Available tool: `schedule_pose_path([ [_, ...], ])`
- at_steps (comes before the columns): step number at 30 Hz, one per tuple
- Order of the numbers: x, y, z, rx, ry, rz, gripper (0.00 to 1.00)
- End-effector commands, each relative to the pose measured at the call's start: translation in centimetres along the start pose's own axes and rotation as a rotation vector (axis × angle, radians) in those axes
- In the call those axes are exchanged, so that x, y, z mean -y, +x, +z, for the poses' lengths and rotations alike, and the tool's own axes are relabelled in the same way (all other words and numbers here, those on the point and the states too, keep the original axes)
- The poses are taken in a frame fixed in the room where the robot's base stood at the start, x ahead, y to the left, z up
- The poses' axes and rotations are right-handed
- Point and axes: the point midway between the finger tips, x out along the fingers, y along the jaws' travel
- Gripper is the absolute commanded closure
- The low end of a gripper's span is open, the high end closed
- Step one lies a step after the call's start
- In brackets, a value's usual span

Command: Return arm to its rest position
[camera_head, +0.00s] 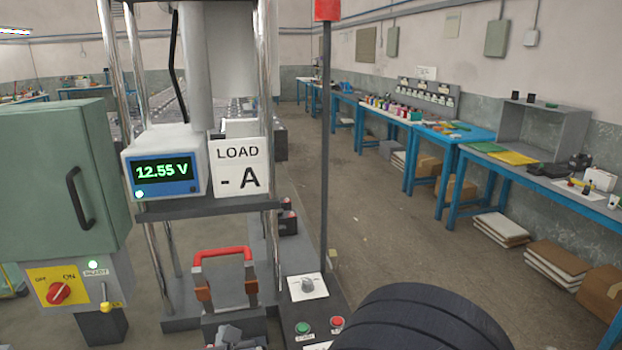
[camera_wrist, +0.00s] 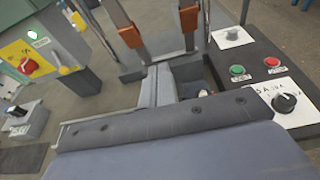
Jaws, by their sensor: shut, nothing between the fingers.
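My gripper (camera_head: 228,335) shows at the bottom edge of the head view, below the red-handled frame (camera_head: 225,280) with its two orange-brown clamps. In the wrist view the grey fingers of my gripper (camera_wrist: 150,86) are together and hold nothing. Part of the gripper is cut off in the head view. A large dark ribbed part of my arm fills the bottom right of the head view. The red handle is out of the wrist view, but the lower frame and clamps show there.
The control panel (camera_head: 312,317) with a dial and green and red buttons is close on the right. A green cabinet (camera_head: 60,185) stands left. A meter (camera_head: 165,165) reads 12.55 V beside a "LOAD - A" sign (camera_head: 238,168). Blue benches line the right wall, with open floor before them.

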Motion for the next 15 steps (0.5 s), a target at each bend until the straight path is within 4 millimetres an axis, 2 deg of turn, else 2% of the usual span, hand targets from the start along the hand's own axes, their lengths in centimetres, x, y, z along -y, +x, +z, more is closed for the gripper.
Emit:
schedule_pose_path([
  [1,-0.1,0.0,-1.0,0.014,-0.002,0.002,1.00],
  [6,0.0,-0.3,-1.9,0.061,-0.002,0.001,1.00],
  [15,0.2,-0.6,-2.6,0.109,-0.001,0.000,1.00],
])
